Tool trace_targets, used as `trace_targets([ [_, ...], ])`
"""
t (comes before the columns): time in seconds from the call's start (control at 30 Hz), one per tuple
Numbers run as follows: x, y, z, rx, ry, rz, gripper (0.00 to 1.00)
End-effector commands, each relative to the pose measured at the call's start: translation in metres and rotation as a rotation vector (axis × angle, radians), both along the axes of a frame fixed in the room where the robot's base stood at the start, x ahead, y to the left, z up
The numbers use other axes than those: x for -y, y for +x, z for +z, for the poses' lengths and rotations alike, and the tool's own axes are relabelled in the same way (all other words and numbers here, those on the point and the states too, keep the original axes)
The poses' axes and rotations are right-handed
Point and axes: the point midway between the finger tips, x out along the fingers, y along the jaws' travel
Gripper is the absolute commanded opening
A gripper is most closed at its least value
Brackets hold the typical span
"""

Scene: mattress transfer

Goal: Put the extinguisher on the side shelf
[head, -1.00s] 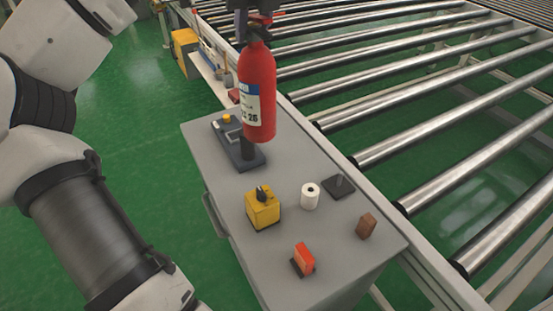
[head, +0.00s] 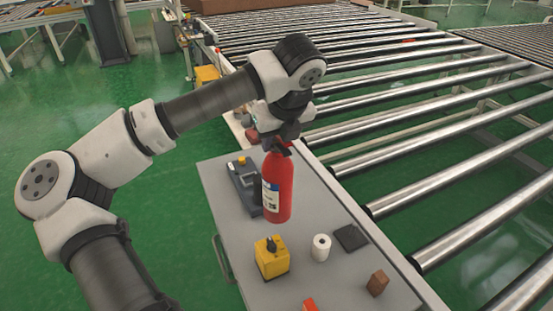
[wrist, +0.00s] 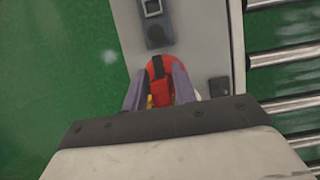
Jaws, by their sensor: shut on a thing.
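The red extinguisher (head: 281,188), with a white and blue label, hangs upright from my gripper (head: 280,141) in the head view. It appears in front of the grey cabinet top, seemingly above it. My gripper is shut on its top end. In the wrist view, the extinguisher (wrist: 158,68) shows red between the two fingers of my gripper (wrist: 158,90); its lower body is hidden. A narrow pale shelf (head: 232,122) runs along the conveyor side beyond the cabinet, partly hidden by my arm; I cannot tell whether it is the side shelf.
The grey cabinet (head: 318,278) carries a dark device (head: 240,184), a yellow switch box (head: 272,262), a white roll (head: 321,248), a black pad (head: 351,238), a brown block (head: 377,283) and a red item (head: 310,305). The roller conveyor (head: 420,120) lies to the right.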

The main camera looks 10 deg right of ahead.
Motion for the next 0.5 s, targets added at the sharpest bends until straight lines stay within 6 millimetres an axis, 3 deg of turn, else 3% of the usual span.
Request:
trace_targets([
  [0.5, 0.0, 0.0, -0.052, 0.0, -0.002, -0.001, 0.0],
])
